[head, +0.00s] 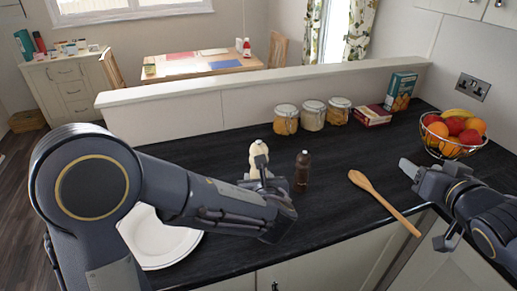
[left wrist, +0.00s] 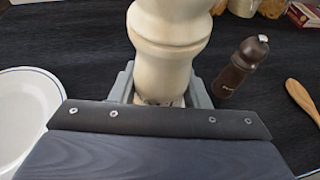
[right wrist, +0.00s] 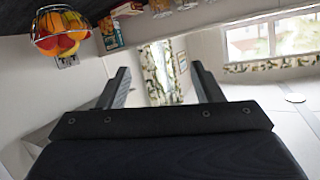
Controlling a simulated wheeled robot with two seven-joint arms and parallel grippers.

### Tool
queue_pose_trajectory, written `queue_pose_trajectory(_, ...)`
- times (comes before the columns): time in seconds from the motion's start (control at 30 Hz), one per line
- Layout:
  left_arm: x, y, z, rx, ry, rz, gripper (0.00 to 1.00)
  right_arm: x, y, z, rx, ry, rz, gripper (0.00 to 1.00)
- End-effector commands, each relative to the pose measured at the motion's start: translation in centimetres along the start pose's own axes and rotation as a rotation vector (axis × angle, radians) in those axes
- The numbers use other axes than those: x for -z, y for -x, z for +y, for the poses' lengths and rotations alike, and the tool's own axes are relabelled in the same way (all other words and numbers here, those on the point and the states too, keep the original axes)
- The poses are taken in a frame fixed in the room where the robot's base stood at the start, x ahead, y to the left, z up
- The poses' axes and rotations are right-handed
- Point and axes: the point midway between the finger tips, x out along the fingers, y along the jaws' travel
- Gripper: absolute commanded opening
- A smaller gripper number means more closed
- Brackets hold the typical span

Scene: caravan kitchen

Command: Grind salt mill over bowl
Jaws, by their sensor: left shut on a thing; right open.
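A cream salt mill (head: 259,153) stands upright on the dark counter in the head view. My left gripper (head: 262,178) is shut on its lower body; the left wrist view shows the mill (left wrist: 168,35) between the two fingers. A dark brown pepper mill (head: 302,170) stands just right of it, apart from the gripper, and also shows in the left wrist view (left wrist: 240,68). A white bowl (head: 160,243) lies left of the mill, partly hidden behind my left arm. My right gripper (head: 408,172) is open and empty over the counter's right part.
A wooden spoon (head: 373,190) lies right of the pepper mill. A wire fruit basket (head: 453,140), several glass jars (head: 312,115), a red box (head: 372,115) and a blue box (head: 400,90) stand along the back. The counter between pepper mill and spoon is clear.

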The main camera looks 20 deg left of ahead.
Motion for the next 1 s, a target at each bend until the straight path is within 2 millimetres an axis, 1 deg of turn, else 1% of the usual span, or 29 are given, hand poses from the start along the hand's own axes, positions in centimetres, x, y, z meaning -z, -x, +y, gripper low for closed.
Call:
queue_pose_trajectory(0.03, 0.0, 0.0, 0.0, 0.000, 0.000, -0.001, 0.20, 1.1, -2.0, -1.8, 0.081, 0.019, 0.041, 0.60)
queue_pose_trajectory(0.07, 0.0, 0.0, 0.0, 0.000, 0.000, -0.001, 0.20, 1.7, -3.0, -2.9, 0.133, 0.029, 0.066, 0.60)
queue_pose_trajectory(0.1, 0.0, 0.0, 0.0, 0.000, 0.000, -0.001, 0.20, 2.4, -4.2, -4.6, 0.211, 0.039, 0.096, 0.60)
queue_pose_trajectory(0.17, 0.0, 0.0, 0.0, 0.000, 0.000, -0.001, 0.20, 3.0, -5.8, -7.4, 0.341, 0.051, 0.130, 0.60)
queue_pose_trajectory(0.2, 0.0, 0.0, 0.0, 0.000, 0.000, -0.001, 0.20, 3.1, -6.7, -9.4, 0.437, 0.055, 0.144, 0.60)
queue_pose_trajectory(0.27, 0.0, 0.0, 0.0, 0.000, 0.000, -0.001, 0.20, 2.9, -7.7, -12.4, 0.590, 0.057, 0.150, 0.60)
queue_pose_trajectory(0.3, 0.0, 0.0, 0.0, 0.000, 0.000, -0.001, 0.20, 2.3, -8.1, -14.3, 0.692, 0.056, 0.142, 0.60)
queue_pose_trajectory(0.4, 0.0, 0.0, 0.0, 0.000, 0.000, -0.001, 0.20, 0.5, -8.3, -18.1, 0.926, 0.047, 0.096, 0.60)
queue_pose_trajectory(0.5, 0.0, 0.0, 0.0, 0.000, 0.000, -0.001, 0.20, -1.6, -8.0, -20.5, 1.106, 0.038, 0.031, 0.60)
queue_pose_trajectory(0.63, -0.1, 0.0, 0.0, 0.000, 0.000, -0.001, 0.20, -3.5, -7.3, -22.0, 1.249, 0.028, -0.041, 0.60)
queue_pose_trajectory(0.73, -0.1, 0.0, 0.0, 0.000, 0.000, -0.001, 0.20, -4.2, -7.1, -22.6, 1.298, 0.027, -0.070, 0.60)
queue_pose_trajectory(0.87, -0.1, 0.0, 0.0, 0.000, 0.000, -0.001, 0.20, -4.5, -7.3, -24.0, 1.311, 0.029, -0.078, 0.60)
queue_pose_trajectory(1.0, 0.0, 0.0, 0.0, 0.000, 0.000, -0.001, 0.20, -4.6, -7.9, -26.5, 1.311, 0.028, -0.076, 0.60)
